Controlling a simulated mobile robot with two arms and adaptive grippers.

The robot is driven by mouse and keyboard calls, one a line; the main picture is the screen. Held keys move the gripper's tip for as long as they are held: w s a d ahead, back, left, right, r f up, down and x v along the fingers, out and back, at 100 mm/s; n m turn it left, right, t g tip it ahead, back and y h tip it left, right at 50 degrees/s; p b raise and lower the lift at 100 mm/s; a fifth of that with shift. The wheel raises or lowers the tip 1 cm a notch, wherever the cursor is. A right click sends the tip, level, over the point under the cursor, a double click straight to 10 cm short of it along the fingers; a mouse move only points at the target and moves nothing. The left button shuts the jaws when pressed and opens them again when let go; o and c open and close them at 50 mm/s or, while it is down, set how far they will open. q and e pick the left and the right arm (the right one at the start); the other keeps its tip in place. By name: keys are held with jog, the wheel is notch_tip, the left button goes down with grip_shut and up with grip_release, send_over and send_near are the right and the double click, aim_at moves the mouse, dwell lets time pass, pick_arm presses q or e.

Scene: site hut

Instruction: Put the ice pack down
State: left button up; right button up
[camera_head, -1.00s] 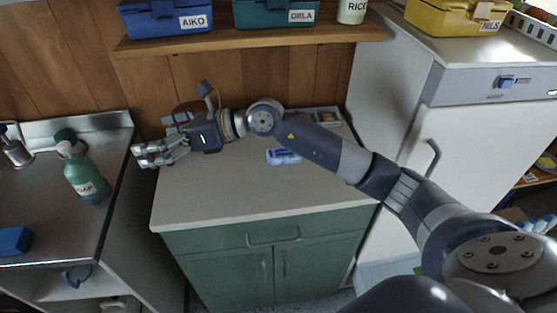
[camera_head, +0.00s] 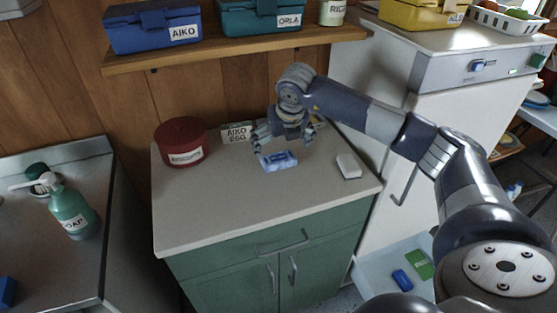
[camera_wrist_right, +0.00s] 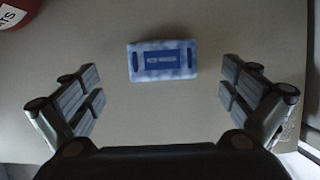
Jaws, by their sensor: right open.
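The ice pack (camera_head: 278,160), pale blue and white with a darker blue label, lies flat on the light worktop (camera_head: 215,205) of the green cabinet. It also shows in the right wrist view (camera_wrist_right: 162,60), near the top middle, beyond the fingertips and clear of them. My right gripper (camera_head: 282,150) is above the worktop, over the ice pack in the head view. Its fingers (camera_wrist_right: 160,95) are spread wide with nothing between them. My left gripper is in neither view.
A red biscuits tin (camera_head: 181,145) stands left of the ice pack, and a box labelled AIKO EGG (camera_head: 237,133) behind it. A white block (camera_head: 349,166) lies to the right. The worktop's front is clear. A shelf (camera_head: 230,49) with lunch boxes hangs above; the fridge (camera_head: 430,130) stands right.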

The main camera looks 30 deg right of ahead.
aim_at(278, 157)
jog(key=shift+w+f, duration=0.15)
jog(key=shift+f, duration=0.25)
jog(key=p+x, duration=0.1)
jog(key=x, duration=0.1)
jog(key=p+x, duration=0.1)
jog(key=x, duration=0.1)
jog(key=shift+d+f, duration=0.2)
jog(key=shift+f, duration=0.25)
jog(key=shift+w+f, duration=0.1)
jog(key=shift+f, duration=0.15)
jog(key=c, duration=1.2)
jog(key=shift+o, duration=0.2)
jog(key=shift+r, duration=0.2)
jog(key=shift+r+b, duration=0.3)
jog(key=shift+b, duration=0.05)
notch_tip(278, 157, up, 2)
jog(key=shift+r+b, duration=0.1)
jog(key=shift+b, duration=0.4)
jog(key=s+b, duration=0.1)
jog(key=s, duration=0.4)
jog(key=s+r+b, duration=0.1)
jog(key=s+b, duration=0.1)
jog(key=s, duration=0.3)
jog(key=s+r+b, duration=0.1)
jog(key=s, duration=0.5)
jog(key=shift+a+b, duration=0.3)
jog(key=shift+a, duration=0.05)
